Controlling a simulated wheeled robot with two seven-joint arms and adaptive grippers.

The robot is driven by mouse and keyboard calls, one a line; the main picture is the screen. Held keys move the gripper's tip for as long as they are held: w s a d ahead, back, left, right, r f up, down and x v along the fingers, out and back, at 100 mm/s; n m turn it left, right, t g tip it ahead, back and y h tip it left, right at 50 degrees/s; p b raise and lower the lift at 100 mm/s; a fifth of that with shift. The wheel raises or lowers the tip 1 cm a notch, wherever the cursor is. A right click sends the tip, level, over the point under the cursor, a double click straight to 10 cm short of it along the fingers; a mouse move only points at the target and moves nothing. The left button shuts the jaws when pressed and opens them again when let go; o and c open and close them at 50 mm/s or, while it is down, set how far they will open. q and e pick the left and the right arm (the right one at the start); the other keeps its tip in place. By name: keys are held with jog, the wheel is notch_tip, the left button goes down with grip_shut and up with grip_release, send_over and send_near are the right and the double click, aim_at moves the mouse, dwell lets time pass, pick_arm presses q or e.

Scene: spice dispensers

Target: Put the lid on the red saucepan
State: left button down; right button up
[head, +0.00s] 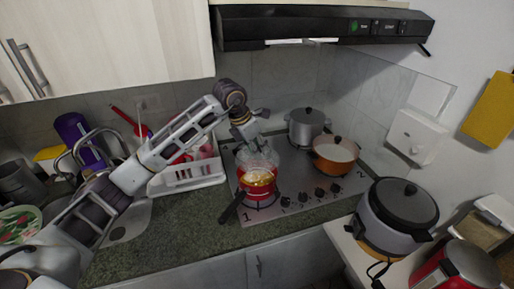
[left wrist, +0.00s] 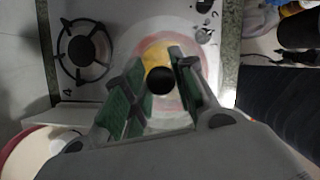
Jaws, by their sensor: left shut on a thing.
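The red saucepan (head: 257,187) stands on the front left of the cooktop, its dark handle toward the lower left, with yellowish food inside. A clear glass lid (head: 258,158) is over the back part of the saucepan; the food and red rim show through it in the left wrist view. My left gripper (head: 256,139) is above the lid, shut on its black knob (left wrist: 160,80), which sits between the green-padded fingers. Whether the lid touches the rim is unclear. My right gripper is not in view.
An orange pot (head: 334,153) and a grey lidded pot (head: 306,127) stand on the right of the steel cooktop (head: 310,192). A white dish rack (head: 190,178) is left of it. A rice cooker (head: 399,212) is at the right. Counter at front left is clear.

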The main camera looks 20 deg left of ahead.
pick_arm(q)
jog(key=shift+f, duration=0.15)
jog(key=shift+f+b, duration=0.7)
jog(key=shift+f, duration=0.65)
jog(key=shift+f+b, duration=0.65)
jog(key=shift+f, duration=0.2)
jog(key=shift+f+b, duration=0.45)
jog(key=shift+b, duration=0.25)
dwell(0.4)
jog(key=c, duration=1.1)
grip_release()
jog(key=shift+s, duration=0.1)
